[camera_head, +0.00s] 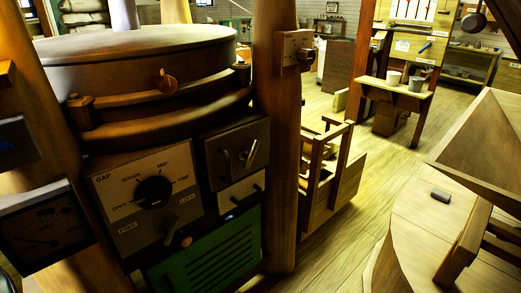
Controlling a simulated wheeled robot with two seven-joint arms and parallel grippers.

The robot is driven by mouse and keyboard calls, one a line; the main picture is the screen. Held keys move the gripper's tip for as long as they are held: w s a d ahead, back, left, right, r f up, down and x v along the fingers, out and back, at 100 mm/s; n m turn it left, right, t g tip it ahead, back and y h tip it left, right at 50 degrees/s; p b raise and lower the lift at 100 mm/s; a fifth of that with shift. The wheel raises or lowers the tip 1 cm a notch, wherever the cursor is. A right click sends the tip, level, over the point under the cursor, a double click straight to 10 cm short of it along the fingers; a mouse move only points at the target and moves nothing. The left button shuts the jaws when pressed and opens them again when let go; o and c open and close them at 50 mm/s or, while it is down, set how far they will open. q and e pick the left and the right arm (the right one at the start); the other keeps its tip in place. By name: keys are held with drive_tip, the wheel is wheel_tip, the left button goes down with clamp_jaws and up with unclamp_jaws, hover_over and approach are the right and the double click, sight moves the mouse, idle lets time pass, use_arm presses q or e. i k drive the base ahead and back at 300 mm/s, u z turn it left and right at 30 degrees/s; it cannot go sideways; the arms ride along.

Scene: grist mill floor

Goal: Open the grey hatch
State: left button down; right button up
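The grey hatch (238,139) is a small dark grey door in the front of the mill housing, left of the middle of the view. It looks shut. It has a dark bar handle (226,163) on its left and a paler lever (251,152), standing at a slant, on its right. A pale panel (239,190) with a dark handle sits directly below it. Neither of my grippers is in view.
A control panel (118,185) with a round knob is left of the hatch, and a green slatted panel (208,262) is below. A thick wooden post (279,150) stands close on the right. Open floor (392,155) lies beyond the wooden crate (335,185).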

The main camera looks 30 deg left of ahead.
sight(224, 165)
drive_tip(key=u, duration=1.05)
drive_tip(key=i, duration=0.25)
drive_tip(key=u, duration=0.1)
